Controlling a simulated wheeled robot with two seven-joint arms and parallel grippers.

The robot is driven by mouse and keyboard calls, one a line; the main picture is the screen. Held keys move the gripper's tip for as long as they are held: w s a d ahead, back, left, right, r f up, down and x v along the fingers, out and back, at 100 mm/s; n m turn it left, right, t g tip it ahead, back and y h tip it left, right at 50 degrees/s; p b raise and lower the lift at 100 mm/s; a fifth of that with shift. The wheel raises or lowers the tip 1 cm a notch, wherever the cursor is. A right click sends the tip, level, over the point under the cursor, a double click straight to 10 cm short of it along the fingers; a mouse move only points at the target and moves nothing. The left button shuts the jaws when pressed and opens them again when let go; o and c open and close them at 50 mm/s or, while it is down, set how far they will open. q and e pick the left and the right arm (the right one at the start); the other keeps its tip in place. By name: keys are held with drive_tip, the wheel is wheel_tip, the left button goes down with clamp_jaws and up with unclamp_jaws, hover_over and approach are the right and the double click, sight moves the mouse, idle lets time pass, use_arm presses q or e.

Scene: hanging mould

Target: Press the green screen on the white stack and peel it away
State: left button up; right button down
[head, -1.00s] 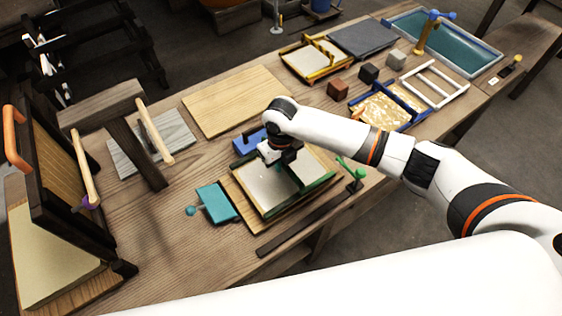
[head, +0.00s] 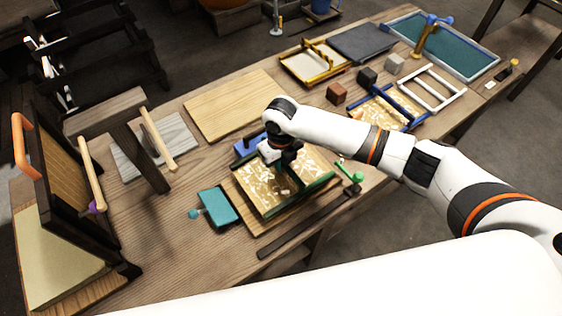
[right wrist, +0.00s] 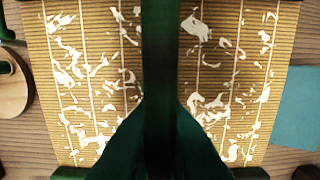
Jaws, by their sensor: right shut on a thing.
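The green screen (head: 310,193) lies level over a wooden board (head: 258,229) in the middle of the bench. Inside its frame is golden ribbed mesh with scattered white flecks, also filling the right wrist view (right wrist: 85,85). My right gripper (head: 287,162) is above the screen, shut on its dark green bar (right wrist: 158,60), which runs up the middle of the wrist view. The white stack is hidden under the screen, and I cannot tell whether the two touch. My left gripper is out of view.
A teal block (head: 218,207) stands just left of the screen and a blue one (head: 247,143) behind it. A dark strip (head: 305,223) lies in front. A hanging mould (head: 65,160) stands at the left. A blue-framed screen (head: 385,112) lies at the right.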

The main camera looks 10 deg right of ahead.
drive_tip(key=shift+r+p, duration=3.3)
drive_tip(key=shift+r, duration=0.3)
drive_tip(key=shift+f, duration=0.1)
